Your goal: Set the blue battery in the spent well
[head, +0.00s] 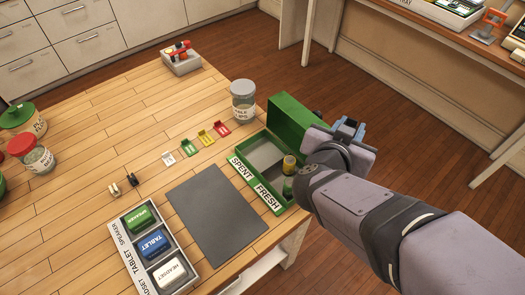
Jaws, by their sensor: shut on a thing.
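The green battery box (296,118) stands open at the table's right edge, its lid raised behind it. Its front rim is labelled SPENT and FRESH. The spent well (262,154) is the farther one, and its visible grey floor is bare. In the nearer part are a yellow-topped battery (290,162) and a green one (288,187), partly hidden by my arm. My gripper (352,126) is to the right of the box, past its lid, and appears raised. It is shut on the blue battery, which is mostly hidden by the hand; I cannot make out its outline.
A lidded grey jar (243,101) stands close behind the box. Small coloured clips (206,136), a dark mat (215,213) and a labelled tray (152,246) with SPEAKER, TABLET and HEADSET packs lie to the left. More jars (38,155) are at far left. The table's middle is clear.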

